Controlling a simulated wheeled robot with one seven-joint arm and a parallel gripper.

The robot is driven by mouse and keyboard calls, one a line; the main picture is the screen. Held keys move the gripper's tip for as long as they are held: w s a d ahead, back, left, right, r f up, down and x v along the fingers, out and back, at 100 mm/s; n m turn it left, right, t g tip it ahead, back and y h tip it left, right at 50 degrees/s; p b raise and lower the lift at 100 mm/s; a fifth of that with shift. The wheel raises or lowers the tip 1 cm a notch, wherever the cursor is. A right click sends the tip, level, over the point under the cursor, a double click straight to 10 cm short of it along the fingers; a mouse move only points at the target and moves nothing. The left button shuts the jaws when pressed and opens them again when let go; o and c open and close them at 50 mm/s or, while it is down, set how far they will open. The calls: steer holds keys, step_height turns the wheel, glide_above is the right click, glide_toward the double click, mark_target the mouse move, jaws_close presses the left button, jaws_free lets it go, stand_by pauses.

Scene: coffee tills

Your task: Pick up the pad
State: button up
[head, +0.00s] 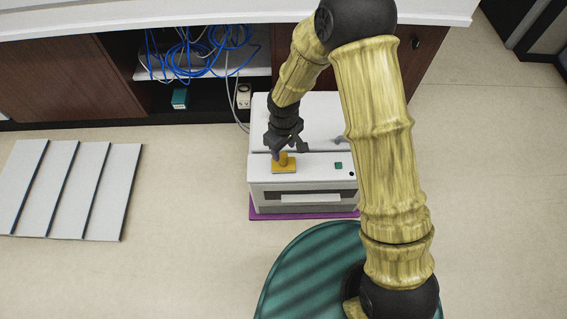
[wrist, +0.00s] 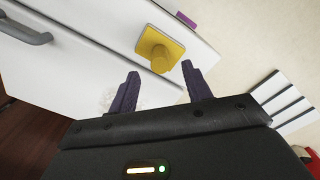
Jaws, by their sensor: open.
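The pad is a small yellow square block with a round upright knob (head: 284,166), on top of a white box-shaped machine (head: 320,168) near its front left. It also shows in the wrist view (wrist: 155,42), just beyond the fingertips. My gripper (head: 279,152) is above and close to the knob in the head view. In the wrist view my gripper (wrist: 160,72) has its two dark purple fingers apart, with nothing between them. The knob lies ahead of the gap, nearer the right finger. Whether a finger touches it I cannot tell.
The machine stands on a purple mat (head: 305,214) and has a front handle (head: 310,198). A small green square (head: 338,165) is on its top. Blue cables (head: 205,50) hang in an open cabinet behind. Grey slatted panels (head: 70,190) lie on the floor at left.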

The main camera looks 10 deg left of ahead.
mark_target(284, 155)
step_height(284, 155, down, 5)
steer(key=b, duration=0.3)
steer(key=shift+f, duration=0.15)
stand_by(0.4)
jaws_close()
